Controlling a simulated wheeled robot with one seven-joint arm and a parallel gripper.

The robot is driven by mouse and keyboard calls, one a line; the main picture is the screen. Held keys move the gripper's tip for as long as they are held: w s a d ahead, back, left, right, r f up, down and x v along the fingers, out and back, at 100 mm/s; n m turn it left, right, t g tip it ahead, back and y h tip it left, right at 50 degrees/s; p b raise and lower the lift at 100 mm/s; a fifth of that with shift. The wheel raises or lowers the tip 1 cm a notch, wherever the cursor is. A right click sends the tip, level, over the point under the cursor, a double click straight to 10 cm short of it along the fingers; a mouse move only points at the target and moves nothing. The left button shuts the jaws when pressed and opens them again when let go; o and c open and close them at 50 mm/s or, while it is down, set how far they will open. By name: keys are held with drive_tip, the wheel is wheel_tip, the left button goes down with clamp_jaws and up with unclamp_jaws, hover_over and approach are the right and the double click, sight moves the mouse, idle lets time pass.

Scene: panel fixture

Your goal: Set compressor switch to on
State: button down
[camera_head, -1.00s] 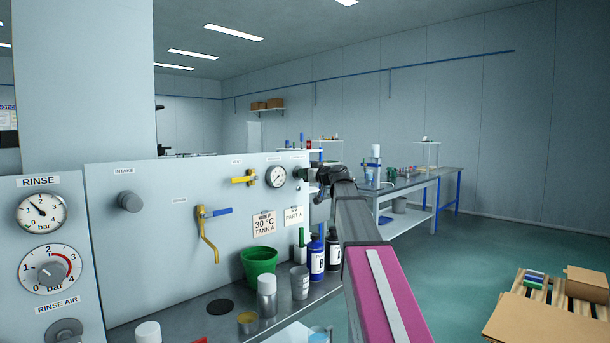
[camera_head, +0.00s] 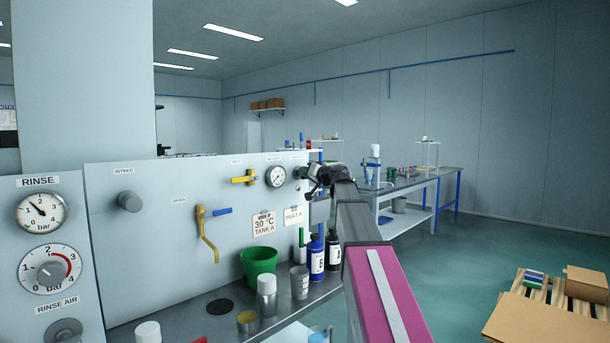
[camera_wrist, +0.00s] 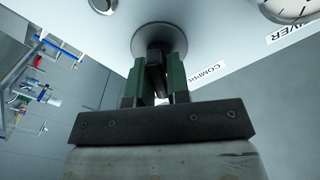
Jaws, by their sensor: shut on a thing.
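The compressor switch is at the far right end of the light panel (camera_head: 150,240). In the wrist view its round grey base (camera_wrist: 150,35) sits on the panel beside a label starting "COMPR", with a dark handle (camera_wrist: 156,56) standing out from it. My gripper (camera_wrist: 155,78) has its green-lined fingers on either side of this handle and is shut on it. In the head view my gripper (camera_head: 314,180) is at the panel's right end, and my wrist hides part of the switch. The handle's exact setting cannot be read.
A gauge (camera_head: 276,177) and a yellow valve (camera_head: 245,179) are left of the switch; a blue-handled valve (camera_head: 207,230) is further left. Below stand a green bucket (camera_head: 259,264), bottles (camera_head: 317,258) and metal cups (camera_head: 299,282).

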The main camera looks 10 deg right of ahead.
drive_tip(key=m, duration=0.5)
drive_tip(key=shift+d+f+m, duration=0.1)
drive_tip(key=shift+m, duration=0.2)
drive_tip(key=m, duration=0.5)
drive_tip(key=shift+f+m, duration=0.1)
drive_tip(key=shift+m, duration=0.3)
drive_tip(key=c, duration=1.2)
unclamp_jaws()
drive_tip(key=shift+o, duration=0.2)
drive_tip(key=shift+d, duration=0.1)
drive_tip(key=v, duration=1)
drive_tip(key=shift+s+d, duration=0.15)
drive_tip(key=shift+s, duration=0.15)
